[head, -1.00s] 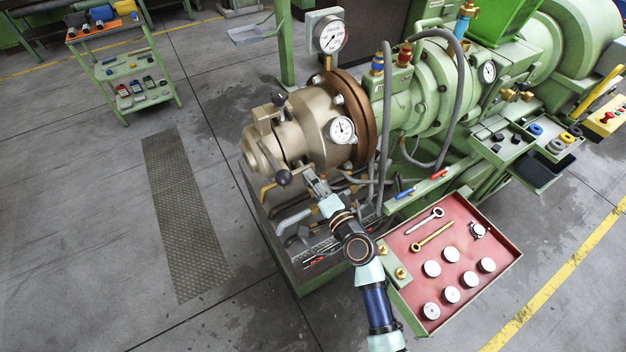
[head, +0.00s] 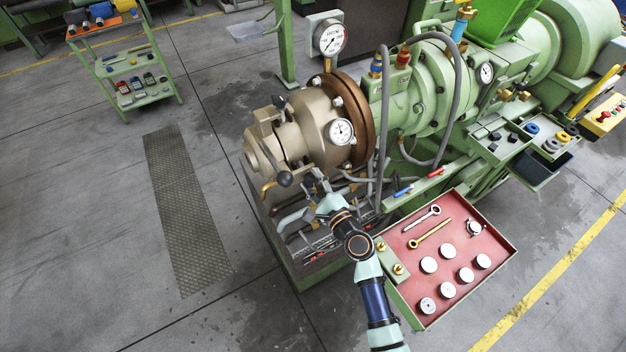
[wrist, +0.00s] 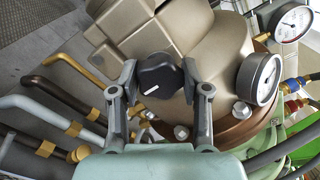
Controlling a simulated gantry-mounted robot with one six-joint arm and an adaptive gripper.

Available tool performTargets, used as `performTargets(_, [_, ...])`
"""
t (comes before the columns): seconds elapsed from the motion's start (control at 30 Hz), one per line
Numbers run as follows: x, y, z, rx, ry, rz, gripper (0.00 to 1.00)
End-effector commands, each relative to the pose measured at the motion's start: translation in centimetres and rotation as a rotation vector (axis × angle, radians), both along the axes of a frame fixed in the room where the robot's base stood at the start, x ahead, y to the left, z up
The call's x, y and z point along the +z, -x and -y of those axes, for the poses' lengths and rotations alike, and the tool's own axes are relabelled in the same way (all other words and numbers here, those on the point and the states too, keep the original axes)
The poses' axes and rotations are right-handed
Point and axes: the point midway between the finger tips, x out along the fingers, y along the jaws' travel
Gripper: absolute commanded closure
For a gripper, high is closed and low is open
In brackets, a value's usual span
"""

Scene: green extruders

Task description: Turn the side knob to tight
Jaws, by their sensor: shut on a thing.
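The side knob (wrist: 156,76) is black with a white pointer line, on the bronze-coloured extruder head (wrist: 215,45). In the wrist view the line slants toward the lower left. I cannot read any tight mark. My gripper (wrist: 160,82) has one grey finger on each side of the knob and is shut on it. In the head view my gripper (head: 320,178) reaches the lower side of the extruder head (head: 305,125), and the knob is too small and covered to make out.
A dial gauge (wrist: 260,78) sits right of the knob. Bent pipes (wrist: 60,95) lie to the left. In the head view, a ball-ended lever (head: 284,179) is close left of my gripper. A red tray (head: 405,290) with tools and round pieces stands lower right.

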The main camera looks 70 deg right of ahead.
Motion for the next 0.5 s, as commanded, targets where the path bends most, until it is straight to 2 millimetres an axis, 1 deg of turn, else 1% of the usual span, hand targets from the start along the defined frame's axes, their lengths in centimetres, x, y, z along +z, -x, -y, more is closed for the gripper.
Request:
performTargets(0.2, [0.10, 0.00, 0.02, 0.000, -0.042, 0.033, 0.88])
performTargets(0.5, [0.07, 0.00, 0.02, 0.000, -0.053, 0.041, 0.88])
